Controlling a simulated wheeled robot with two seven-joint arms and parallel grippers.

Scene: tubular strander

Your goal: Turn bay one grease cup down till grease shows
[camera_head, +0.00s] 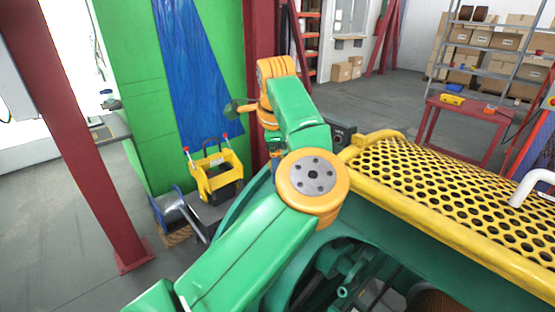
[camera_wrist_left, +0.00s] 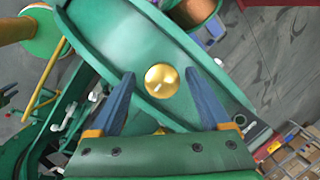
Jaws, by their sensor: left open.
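A round brass grease cup (camera_wrist_left: 162,82) with a small pale mark on its face sits on a curved green machine part (camera_wrist_left: 120,35) in the left wrist view. My left gripper (camera_wrist_left: 160,70) is open, with one blue finger on each side of the cup. I cannot tell whether the fingers touch it. No grease can be made out around the cup. In the head view my green and orange left arm reaches over the machine, and its fingers and the cup are not visible there. My right gripper is in neither view.
A yellow perforated guard (camera_head: 430,190) covers the green machine at the right. A yellow caddy (camera_head: 215,175) and a reel (camera_head: 177,212) stand left of the machine. A red post (camera_head: 75,130) rises at the left. A copper-coloured coil (camera_wrist_left: 192,10) shows at the wrist view's top.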

